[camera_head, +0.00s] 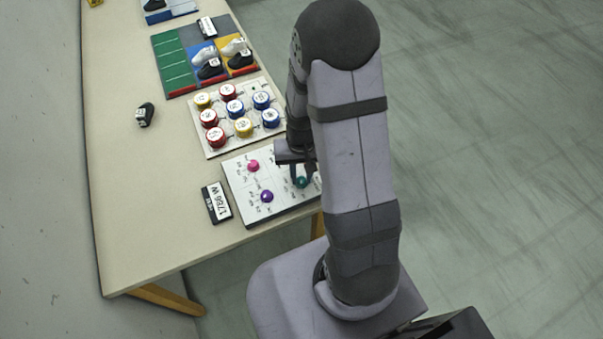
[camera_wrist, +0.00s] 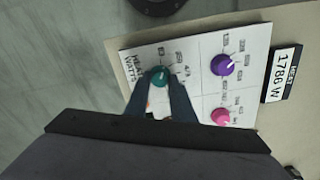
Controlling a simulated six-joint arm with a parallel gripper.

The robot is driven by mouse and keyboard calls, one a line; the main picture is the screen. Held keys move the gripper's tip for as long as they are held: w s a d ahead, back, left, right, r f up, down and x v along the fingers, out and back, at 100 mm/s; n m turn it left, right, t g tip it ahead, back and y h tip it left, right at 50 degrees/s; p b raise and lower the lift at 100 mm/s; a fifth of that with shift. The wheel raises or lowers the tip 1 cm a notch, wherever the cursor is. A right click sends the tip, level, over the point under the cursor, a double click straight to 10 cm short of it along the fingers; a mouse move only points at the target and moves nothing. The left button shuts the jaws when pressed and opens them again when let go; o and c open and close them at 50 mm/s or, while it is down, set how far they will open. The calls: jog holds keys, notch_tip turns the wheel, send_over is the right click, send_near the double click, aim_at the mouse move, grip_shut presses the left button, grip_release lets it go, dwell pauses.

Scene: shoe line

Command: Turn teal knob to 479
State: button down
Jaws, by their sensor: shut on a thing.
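The teal knob (camera_head: 302,182) sits on a white panel (camera_head: 236,178) near the table's right edge, partly covered by my arm in the head view. In the wrist view the teal knob (camera_wrist: 159,77) is between the tips of my gripper (camera_wrist: 160,84), which is shut on it. Printed labels ring the knob but are too small to read. The same panel also carries a purple knob (camera_wrist: 223,65) and a pink knob (camera_wrist: 220,117). A display (camera_wrist: 282,73) beside the panel reads 1786 W.
A board of red, yellow and blue round pieces (camera_head: 243,128) lies just behind the panel. Beyond it is a coloured mat (camera_head: 174,66) with several shoes. A dark shoe (camera_head: 145,114) stands alone at the left. The table's front left (camera_head: 150,230) is clear.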

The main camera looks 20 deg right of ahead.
aim_at(302, 180)
jog(key=m, duration=1.1)
jog(key=shift+m+p, duration=0.3)
jog(key=shift+p, duration=0.05)
dwell(0.4)
jog(key=c, duration=1.5)
grip_release()
jog(key=shift+r, duration=0.15)
jog(key=shift+r+b, duration=0.75)
jog(key=shift+r, duration=2.8)
